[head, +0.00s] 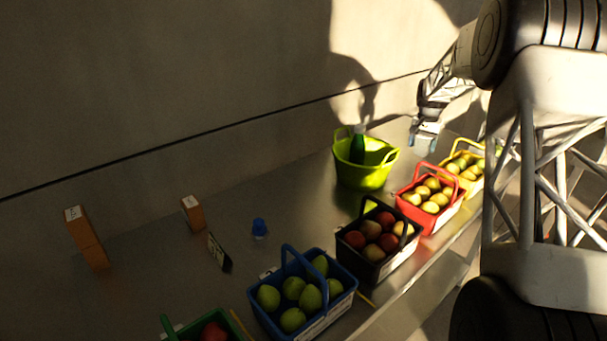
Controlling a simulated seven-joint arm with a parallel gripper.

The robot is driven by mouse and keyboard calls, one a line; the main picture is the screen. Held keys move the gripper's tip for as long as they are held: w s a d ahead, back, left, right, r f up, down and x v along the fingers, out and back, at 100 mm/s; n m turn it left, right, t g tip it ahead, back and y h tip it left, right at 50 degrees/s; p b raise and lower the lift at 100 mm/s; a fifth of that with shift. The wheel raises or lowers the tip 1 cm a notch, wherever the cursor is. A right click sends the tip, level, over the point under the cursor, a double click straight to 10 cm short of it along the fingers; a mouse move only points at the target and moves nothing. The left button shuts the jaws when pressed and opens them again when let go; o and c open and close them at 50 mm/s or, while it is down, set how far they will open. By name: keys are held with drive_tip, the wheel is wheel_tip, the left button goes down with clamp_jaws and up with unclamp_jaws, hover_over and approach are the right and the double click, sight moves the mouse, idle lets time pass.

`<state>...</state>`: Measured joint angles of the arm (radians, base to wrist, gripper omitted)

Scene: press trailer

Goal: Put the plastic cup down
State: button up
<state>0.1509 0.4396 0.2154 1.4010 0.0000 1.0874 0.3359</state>
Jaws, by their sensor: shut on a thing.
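My gripper (424,138) is in the upper right of the head view, above the counter and behind the fruit baskets. It is shut on what seems to be the plastic cup (427,134), a small, pale, bluish thing. The cup's outline blends with the fingers, so its tilt and exact shape are hard to tell. It appears held clear of the grey counter (180,290), to the right of the yellow-green bucket.
The yellow-green bucket (362,178) holds a green bottle (358,147). Red (430,200), yellow (464,168), black (377,243) and blue (300,300) fruit baskets line the front edge.

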wheel_tip(320, 180, up, 9)
drive_tip(key=s+a, duration=0.5)
drive_tip(key=a, duration=0.9)
drive_tip(key=s+a+n, duration=0.1)
drive_tip(key=s+a, duration=0.4)
drive_tip(key=a, duration=0.8)
drive_tip(key=s+a, duration=0.6)
drive_tip(key=a, duration=0.8)
drive_tip(key=f, duration=1.6)
drive_tip(key=shift+w+d, duration=0.25)
drive_tip(key=shift+w, duration=0.15)
drive_tip(key=shift+w+a+f, duration=0.2)
drive_tip(key=shift+w+a, duration=0.6)
drive_tip(key=shift+w, duration=1.75)
drive_tip(key=shift+w+a+f, duration=0.25)
drive_tip(key=shift+w+a, duration=0.55)
drive_tip(key=shift+w, duration=1.75)
drive_tip(key=shift+w+a+f, duration=0.2)
drive_tip(key=shift+w+a, duration=0.6)
drive_tip(key=shift+w, duration=1.75)
drive_tip(key=shift+f, duration=0.1)
drive_tip(key=shift+f, duration=1.7)
